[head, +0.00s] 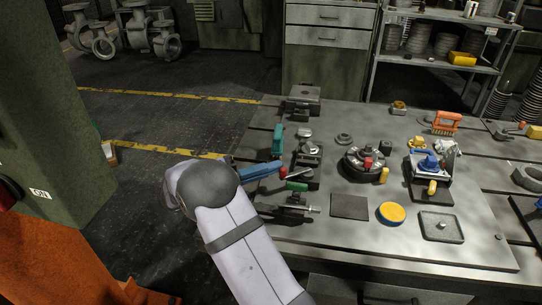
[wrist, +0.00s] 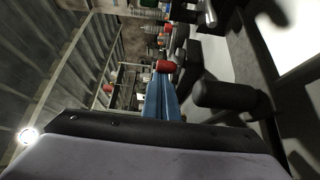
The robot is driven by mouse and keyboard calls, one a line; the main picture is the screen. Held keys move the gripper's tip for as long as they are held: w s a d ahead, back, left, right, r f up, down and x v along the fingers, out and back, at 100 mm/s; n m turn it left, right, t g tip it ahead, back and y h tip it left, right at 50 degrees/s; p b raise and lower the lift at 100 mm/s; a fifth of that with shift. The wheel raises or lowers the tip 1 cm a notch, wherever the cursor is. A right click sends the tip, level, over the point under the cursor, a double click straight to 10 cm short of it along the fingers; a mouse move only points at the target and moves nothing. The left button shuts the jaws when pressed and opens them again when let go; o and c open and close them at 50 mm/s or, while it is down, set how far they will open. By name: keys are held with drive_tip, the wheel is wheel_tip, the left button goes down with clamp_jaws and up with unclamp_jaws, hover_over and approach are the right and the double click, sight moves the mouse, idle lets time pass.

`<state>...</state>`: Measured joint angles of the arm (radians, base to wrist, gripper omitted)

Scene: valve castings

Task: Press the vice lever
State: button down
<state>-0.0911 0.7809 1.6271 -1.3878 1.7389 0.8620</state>
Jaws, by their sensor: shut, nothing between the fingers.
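My gripper (head: 282,172) reaches in from the left of the bench with its blue fingers shut and empty. Its red tips also show in the wrist view (wrist: 165,66). A dark vice (head: 309,155) stands at the bench's left side, just right of the fingertips. A silver bar (head: 299,173) slants beside the tips, and a green handle (head: 296,187) lies just below them. I cannot tell which of these is the vice lever, nor whether the tips touch it. A dark cylinder (wrist: 225,95) is close on the right in the wrist view.
A teal block (head: 278,140) stands behind the fingers. A dark fixture with a rod (head: 288,210) lies nearer my arm. A round fixture (head: 364,163), a blue-topped fixture (head: 430,165) and a yellow disc (head: 391,213) stand to the right. The bench (head: 330,238) has free room at its front.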

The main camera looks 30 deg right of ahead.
drive_tip(key=shift+w, duration=0.1)
idle(0.5)
drive_tip(key=shift+w, duration=1.8)
drive_tip(key=shift+a, duration=0.65)
drive_tip(key=s+a, duration=0.3)
drive_tip(key=a, duration=0.5)
drive_tip(key=shift+s+a, duration=0.15)
drive_tip(key=shift+s, duration=0.05)
drive_tip(key=shift+w, duration=0.1)
drive_tip(key=shift+g, duration=0.3)
drive_tip(key=shift+w+a+p, duration=0.2)
drive_tip(key=shift+w+p, duration=0.3)
drive_tip(key=shift+w, duration=0.55)
drive_tip(key=shift+w+a+p, duration=0.15)
drive_tip(key=shift+w+p, duration=0.3)
drive_tip(key=shift+w, duration=0.55)
drive_tip(key=shift+w+a+f+m+g+p, duration=0.15)
drive_tip(key=shift+w+m+g+p, duration=0.15)
drive_tip(key=shift+w+p, duration=0.45)
drive_tip(key=shift+w, duration=0.2)
